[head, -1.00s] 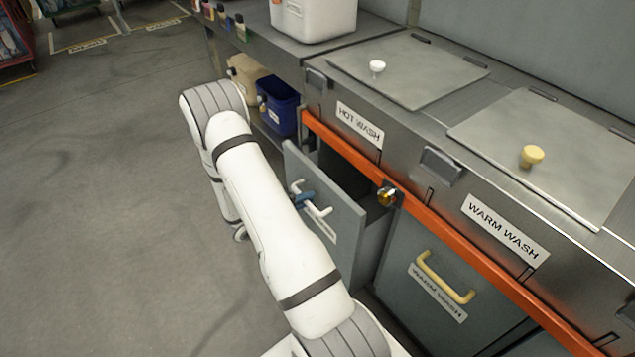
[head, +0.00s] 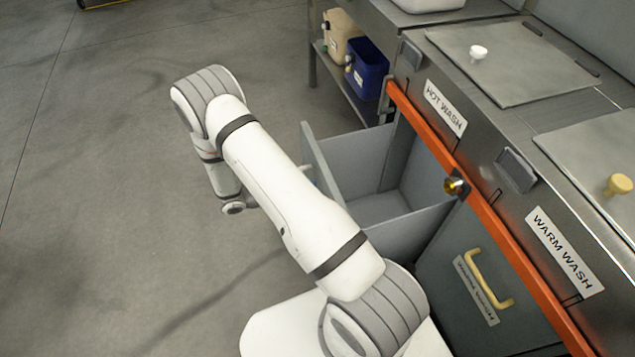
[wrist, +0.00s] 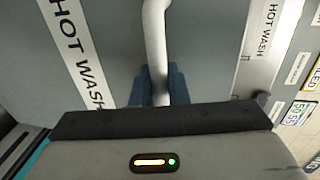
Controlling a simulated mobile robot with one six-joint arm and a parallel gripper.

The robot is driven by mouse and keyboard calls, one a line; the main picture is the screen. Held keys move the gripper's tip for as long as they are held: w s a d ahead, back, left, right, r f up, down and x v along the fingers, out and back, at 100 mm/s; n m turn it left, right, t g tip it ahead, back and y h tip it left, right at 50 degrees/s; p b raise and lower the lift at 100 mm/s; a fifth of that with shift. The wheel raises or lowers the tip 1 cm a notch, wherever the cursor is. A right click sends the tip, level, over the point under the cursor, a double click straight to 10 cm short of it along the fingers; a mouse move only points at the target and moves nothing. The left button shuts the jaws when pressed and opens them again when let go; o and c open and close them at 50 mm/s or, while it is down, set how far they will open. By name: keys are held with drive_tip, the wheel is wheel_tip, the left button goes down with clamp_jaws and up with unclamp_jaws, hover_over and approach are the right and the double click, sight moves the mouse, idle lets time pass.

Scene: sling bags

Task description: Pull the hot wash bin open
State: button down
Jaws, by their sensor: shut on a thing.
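The hot wash bin (head: 376,212) is a grey drawer-like bin under the orange rail, below the HOT WASH label (head: 445,108). It stands well out from the counter, and its inside looks empty. In the wrist view its front (wrist: 105,30) carries a HOT WASH label and a pale bar handle (wrist: 155,45). My gripper (wrist: 157,88) has its blue fingers on either side of that handle and is shut on it. In the head view my arm hides the gripper and most of the bin's front.
The warm wash bin (head: 440,262), with a yellow handle (head: 487,280), is shut to the right. A brass-coloured fitting (head: 456,186) sits on the orange rail (head: 500,235). A blue container (head: 367,68) and a beige one (head: 339,35) stand on the low shelf behind. The floor at left is clear.

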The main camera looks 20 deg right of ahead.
drive_tip(key=shift+s, duration=0.1)
drive_tip(key=c, duration=1.5)
unclamp_jaws()
drive_tip(key=v, duration=0.7)
drive_tip(key=shift+a+p, duration=0.35)
drive_tip(key=shift+a, duration=0.05)
